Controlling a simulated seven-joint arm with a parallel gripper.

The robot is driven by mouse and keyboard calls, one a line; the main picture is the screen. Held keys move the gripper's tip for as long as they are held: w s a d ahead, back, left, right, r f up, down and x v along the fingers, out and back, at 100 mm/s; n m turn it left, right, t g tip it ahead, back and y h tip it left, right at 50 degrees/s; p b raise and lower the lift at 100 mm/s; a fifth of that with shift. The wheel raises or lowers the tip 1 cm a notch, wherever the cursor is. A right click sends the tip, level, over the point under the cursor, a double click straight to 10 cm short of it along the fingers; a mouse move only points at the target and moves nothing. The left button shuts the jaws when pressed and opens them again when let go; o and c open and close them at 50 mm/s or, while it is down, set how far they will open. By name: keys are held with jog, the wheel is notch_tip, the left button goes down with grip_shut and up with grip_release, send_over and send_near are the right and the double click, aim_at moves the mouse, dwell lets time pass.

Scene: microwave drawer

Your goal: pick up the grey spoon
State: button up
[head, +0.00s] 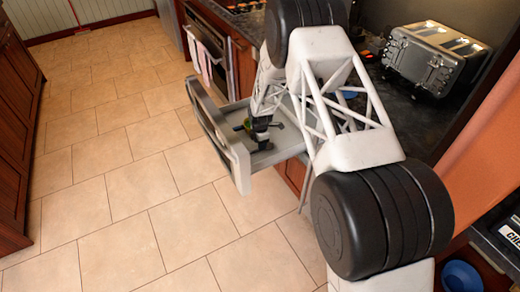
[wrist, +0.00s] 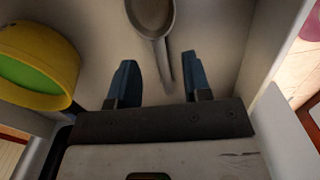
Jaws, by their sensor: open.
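The grey spoon (wrist: 151,14) lies on the floor of the open drawer in the wrist view. Its bowl is at the top of the picture and its handle runs down between my fingers. My gripper (wrist: 157,85) is open, with one blue fingertip on each side of the handle; I cannot tell how far above the drawer floor the tips are. In the head view my gripper (head: 262,135) reaches down into the open drawer (head: 240,165). The spoon is too small and covered to make out clearly there.
A yellow and green bowl (wrist: 40,65) sits in the drawer left of my gripper, close to the left finger. The drawer's wall (wrist: 275,60) rises on the right. A toaster (head: 437,55) stands on the dark counter. Tiled floor (head: 110,160) left of the drawer is clear.

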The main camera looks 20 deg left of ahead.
jog(key=shift+f, duration=1.3)
jog(key=shift+c, duration=0.4)
grip_shut()
